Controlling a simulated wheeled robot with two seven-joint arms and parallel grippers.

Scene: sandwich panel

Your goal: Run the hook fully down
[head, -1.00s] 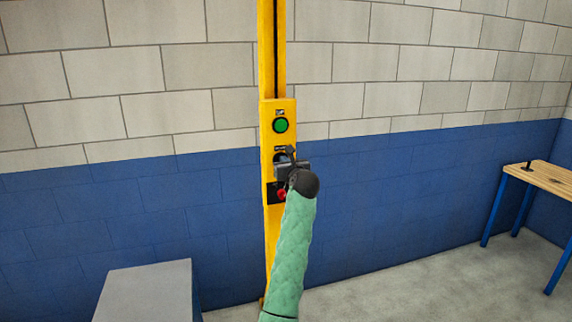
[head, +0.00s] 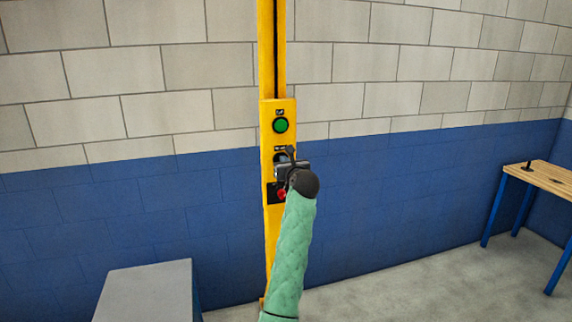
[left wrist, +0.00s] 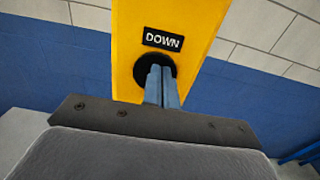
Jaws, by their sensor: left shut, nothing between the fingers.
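A yellow post with a control panel (head: 270,230) stands against the wall in the head view. Its green button (head: 280,125) is at the top, and a red button (head: 282,194) shows lower down, partly behind my gripper. My left gripper (head: 283,165) is shut and empty, at the middle control of the panel. In the left wrist view the closed fingertips (left wrist: 161,85) lie over a dark round button (left wrist: 141,75) beneath the label DOWN (left wrist: 163,40). The fingers hide part of the button, and I cannot tell how far it is pressed. The hook is not in view.
A grey-topped box or bench (head: 148,290) stands at the lower left. A wooden-topped table with blue legs (head: 545,178) is at the right. The floor (head: 420,280) between the post and the table is clear.

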